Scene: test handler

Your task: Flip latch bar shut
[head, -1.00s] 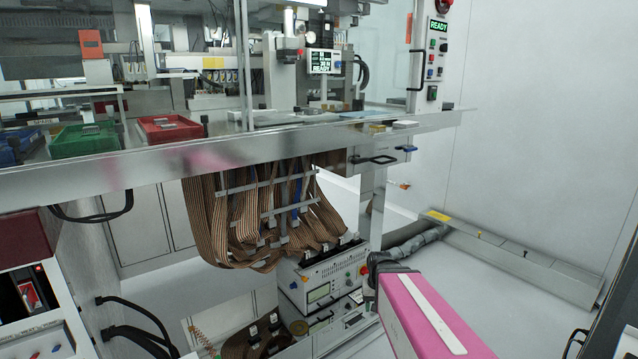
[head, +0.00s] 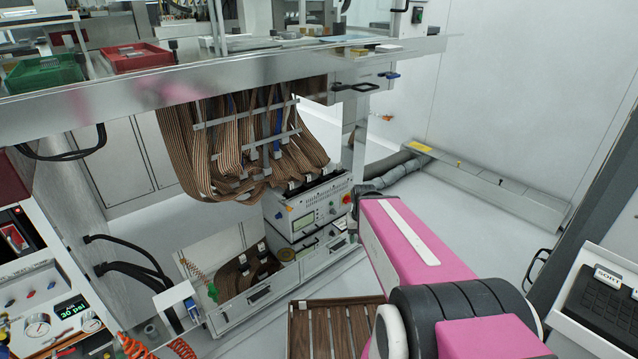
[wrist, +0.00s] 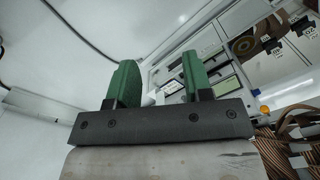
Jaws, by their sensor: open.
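My gripper (wrist: 158,80) shows in the wrist view as two green fingers, set well apart with nothing between them. Its fingertips point toward white and grey surfaces and a rack of instruments farther off. I cannot make out my gripper in the head view, where my pink arm fills the lower right. I cannot pick out the latch bar for certain. A black bar-shaped handle (head: 355,87) sits under the right end of the steel bench edge in the head view, with a small blue piece (head: 389,75) to its right.
The steel bench (head: 225,78) carries a green tray (head: 45,73) and a red tray (head: 136,57). Striped ribbon cables (head: 240,140) hang below it over an instrument box (head: 310,208). A low grey floor duct (head: 490,185) runs along the right wall. Bare floor lies before it.

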